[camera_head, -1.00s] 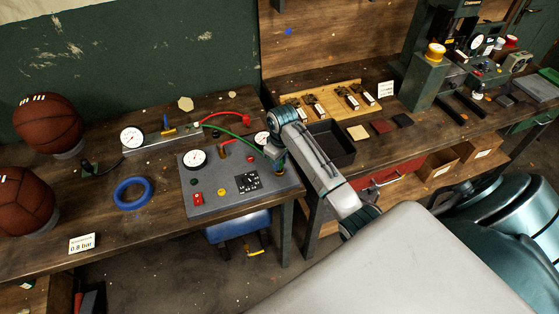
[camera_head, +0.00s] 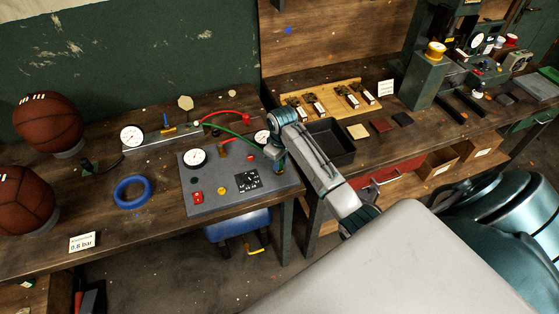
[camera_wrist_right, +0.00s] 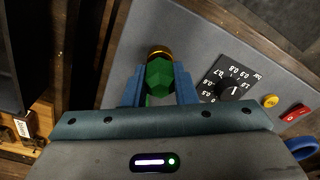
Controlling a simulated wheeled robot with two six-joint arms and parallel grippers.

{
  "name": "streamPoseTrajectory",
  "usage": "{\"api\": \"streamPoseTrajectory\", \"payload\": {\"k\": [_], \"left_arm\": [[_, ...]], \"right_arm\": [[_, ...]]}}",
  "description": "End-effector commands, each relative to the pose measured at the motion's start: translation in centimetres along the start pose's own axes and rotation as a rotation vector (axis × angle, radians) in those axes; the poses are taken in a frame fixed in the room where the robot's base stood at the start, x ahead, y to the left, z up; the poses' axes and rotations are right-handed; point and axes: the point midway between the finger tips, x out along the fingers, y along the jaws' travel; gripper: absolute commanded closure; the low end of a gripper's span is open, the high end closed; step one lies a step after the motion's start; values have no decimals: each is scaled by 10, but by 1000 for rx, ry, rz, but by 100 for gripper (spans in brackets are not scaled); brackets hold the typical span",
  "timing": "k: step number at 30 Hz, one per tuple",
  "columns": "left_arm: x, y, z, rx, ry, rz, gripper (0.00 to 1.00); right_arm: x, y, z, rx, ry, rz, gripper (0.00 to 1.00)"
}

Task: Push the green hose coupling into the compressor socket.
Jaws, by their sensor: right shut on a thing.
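The green hose coupling (camera_wrist_right: 159,76) is between the two blue fingers of my right gripper (camera_wrist_right: 159,92) in the wrist view, and the gripper is shut on it. A brass-coloured ring, the compressor socket (camera_wrist_right: 159,51), shows right at the coupling's far end on the grey panel. I cannot tell how deep the coupling sits in it. In the head view my right gripper (camera_head: 280,166) points down at the right end of the grey compressor panel (camera_head: 222,203). The green hose (camera_head: 230,131) runs from the gauge bar to the gripper. My left gripper is out of view.
The panel carries gauges (camera_head: 195,157), a dial plate (camera_head: 248,180), a yellow button and a red switch. A blue ring (camera_head: 132,192) and two leather balls (camera_head: 48,121) are at left. A black tray (camera_head: 329,142) stands just right of my arm.

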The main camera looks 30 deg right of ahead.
Motion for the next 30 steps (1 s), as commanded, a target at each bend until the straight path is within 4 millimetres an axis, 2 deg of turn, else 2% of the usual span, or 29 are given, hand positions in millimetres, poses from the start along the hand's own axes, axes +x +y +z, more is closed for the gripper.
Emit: {"api": "streamPoseTrajectory", "payload": {"k": [10,11,14,24,26,30], "left_arm": [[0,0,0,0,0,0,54],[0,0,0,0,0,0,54],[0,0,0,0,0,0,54],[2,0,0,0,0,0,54],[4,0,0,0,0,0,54],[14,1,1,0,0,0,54]], "right_arm": [[7,0,1,0,-1,0,99],[6,0,0,0,-1,0,69],[6,0,1,0,-1,0,50],[4,0,0,0,1,1,50],[-1,1,0,0,2,1,50],[-23,1,0,0,3,4,50]]}}
